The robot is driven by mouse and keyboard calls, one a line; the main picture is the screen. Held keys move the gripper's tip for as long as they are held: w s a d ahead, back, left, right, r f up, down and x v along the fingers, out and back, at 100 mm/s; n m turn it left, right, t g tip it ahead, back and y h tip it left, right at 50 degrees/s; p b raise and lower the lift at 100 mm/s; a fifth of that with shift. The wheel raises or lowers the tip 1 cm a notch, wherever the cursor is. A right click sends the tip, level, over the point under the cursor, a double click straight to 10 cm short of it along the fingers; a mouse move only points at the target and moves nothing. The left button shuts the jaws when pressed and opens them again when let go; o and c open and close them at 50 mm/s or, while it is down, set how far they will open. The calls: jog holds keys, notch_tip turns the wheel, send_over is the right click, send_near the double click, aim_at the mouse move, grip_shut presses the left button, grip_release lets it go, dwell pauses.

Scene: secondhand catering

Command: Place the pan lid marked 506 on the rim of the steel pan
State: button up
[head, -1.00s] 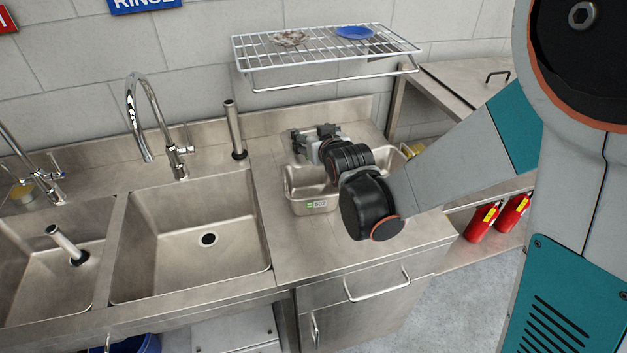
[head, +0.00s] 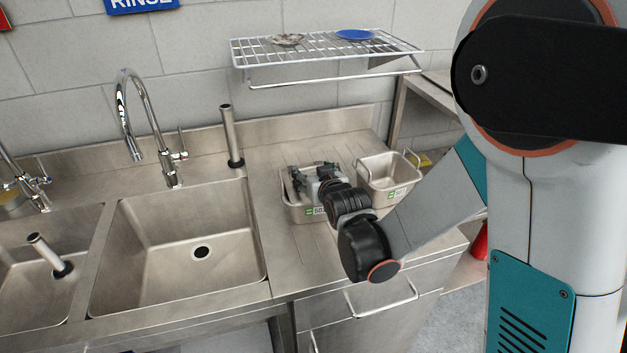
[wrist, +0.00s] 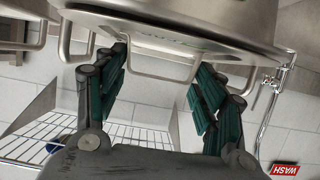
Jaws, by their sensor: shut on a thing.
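My gripper (head: 303,178) is low over a steel pan (head: 299,212) on the drainboard. In the wrist view my gripper (wrist: 162,62) has its fingers at both sides of a bent wire handle. The handle joins a round-cornered steel piece, which I take as the pan lid (wrist: 160,28); it bears a faint green mark, number unreadable. My gripper and wrist hide most of the lid and pan top in the head view, so I cannot tell whether lid and rim touch. The near pan's green label is only partly readable.
The sink basin (head: 180,245) and tap (head: 140,125) are on the left. A wire rack (head: 320,55) with a blue plate (head: 355,35) hangs above. The front drainboard is clear.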

jog(key=o, duration=1.2)
jog(key=shift+f, duration=0.1)
jog(key=shift+c, duration=0.2)
jog(key=p+v, duration=0.2)
jog(key=v, duration=1)
jog(key=shift+p, duration=0.35)
